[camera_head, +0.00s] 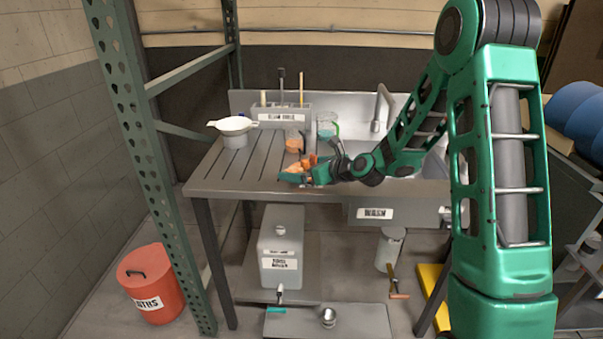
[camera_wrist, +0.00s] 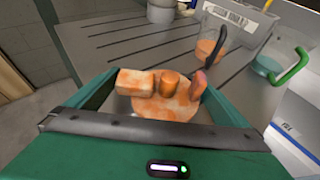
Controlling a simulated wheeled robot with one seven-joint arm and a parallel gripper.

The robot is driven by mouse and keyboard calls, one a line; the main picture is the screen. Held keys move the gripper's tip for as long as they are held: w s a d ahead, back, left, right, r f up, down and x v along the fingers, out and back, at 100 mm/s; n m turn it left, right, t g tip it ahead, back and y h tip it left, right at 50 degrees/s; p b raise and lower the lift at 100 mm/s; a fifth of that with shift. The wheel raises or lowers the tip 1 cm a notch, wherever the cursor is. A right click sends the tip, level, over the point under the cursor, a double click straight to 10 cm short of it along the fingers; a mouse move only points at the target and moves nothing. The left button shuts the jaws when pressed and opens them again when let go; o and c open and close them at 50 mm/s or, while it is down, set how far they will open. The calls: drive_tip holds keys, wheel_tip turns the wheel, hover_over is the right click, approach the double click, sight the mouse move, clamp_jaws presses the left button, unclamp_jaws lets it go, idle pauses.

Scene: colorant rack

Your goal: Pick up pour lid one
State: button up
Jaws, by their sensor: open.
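An orange-and-white stained round piece (camera_wrist: 165,108), apparently the pour lid, lies between the fingers of my gripper (camera_wrist: 166,84) in the wrist view. An orange cylindrical knob (camera_wrist: 171,84) stands at its far side. Stained blocks show beside the knob, left (camera_wrist: 134,82) and right (camera_wrist: 197,88); I cannot tell whether they belong to the lid or to my fingertips. My gripper is open, low over the slatted drainboard. In the head view, my gripper (camera_head: 303,170) is at the front of the drainboard, with orange patches at its tip. Contact with the lid cannot be judged.
A beaker with orange liquid (camera_head: 294,142) and a green-handled beaker (camera_head: 327,128) stand behind my gripper. A labelled tool rack (camera_head: 280,117) lies behind. The sink (camera_head: 405,180) is to the right.

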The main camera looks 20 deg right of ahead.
drive_tip(key=shift+c, duration=0.3)
drive_tip(key=shift+w, duration=0.1)
drive_tip(key=c, duration=0.7)
